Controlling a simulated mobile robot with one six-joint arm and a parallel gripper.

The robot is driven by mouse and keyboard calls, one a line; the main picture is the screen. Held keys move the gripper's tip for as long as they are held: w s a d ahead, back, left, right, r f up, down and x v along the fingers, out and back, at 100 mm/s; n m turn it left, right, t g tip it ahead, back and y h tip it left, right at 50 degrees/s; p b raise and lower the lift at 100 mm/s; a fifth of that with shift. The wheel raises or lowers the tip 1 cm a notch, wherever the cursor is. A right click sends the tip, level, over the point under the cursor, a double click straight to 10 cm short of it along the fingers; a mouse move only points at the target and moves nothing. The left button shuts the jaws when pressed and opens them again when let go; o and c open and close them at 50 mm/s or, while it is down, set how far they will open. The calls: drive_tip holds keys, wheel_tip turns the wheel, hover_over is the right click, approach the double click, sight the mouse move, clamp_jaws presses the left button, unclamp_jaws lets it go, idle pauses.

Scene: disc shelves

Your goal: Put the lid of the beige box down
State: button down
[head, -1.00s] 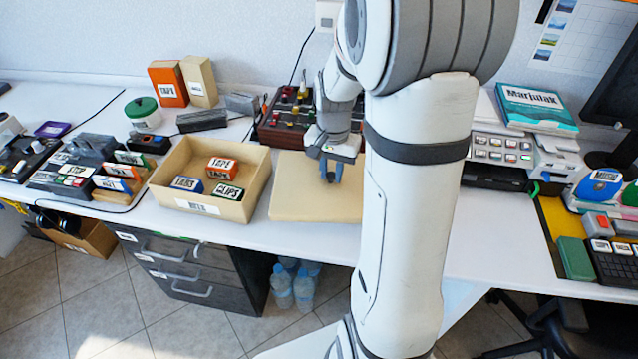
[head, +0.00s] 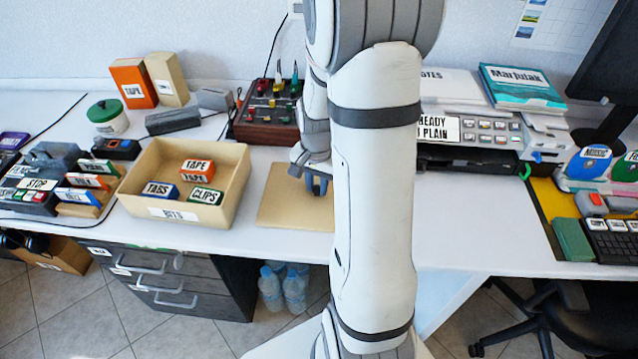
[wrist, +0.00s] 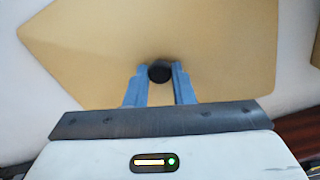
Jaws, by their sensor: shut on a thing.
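The beige lid (head: 285,205) lies flat at or just above the white table, right of the beige box; I cannot tell whether it touches the table. My arm hides its right part in the head view. In the wrist view the lid (wrist: 215,45) fills much of the picture, with a dark round knob (wrist: 160,71) on it. My gripper (wrist: 158,75) is shut on this knob; it also shows in the head view (head: 318,186). The beige box (head: 232,193) stands open, labelled BITS, holding an orange TAPE block, a blue TABS block and a green CLIPS block.
A dark red box with knobs (head: 262,130) stands behind the lid. A printer (head: 480,135) is at the right. A green-lidded pot (head: 108,117) and orange and beige boxes stand at the back left. White table (head: 270,244) is bare in front of the lid.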

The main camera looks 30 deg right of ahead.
sight(317, 187)
drive_tip(key=shift+f, duration=0.25)
drive_tip(key=c, duration=1.2)
unclamp_jaws()
drive_tip(key=shift+r, duration=0.1)
drive_tip(key=shift+c, duration=0.2)
wheel_tip(317, 187, up, 11)
drive_tip(key=p, duration=0.2)
drive_tip(key=s+a+r+n+t, duration=0.2)
drive_tip(key=s+a+r+n, duration=0.4)
drive_tip(key=s+a+n, duration=0.4)
drive_tip(key=shift+s+a+r, duration=0.2)
drive_tip(key=shift+s+a, duration=0.8)
drive_tip(key=shift+s, duration=0.1)
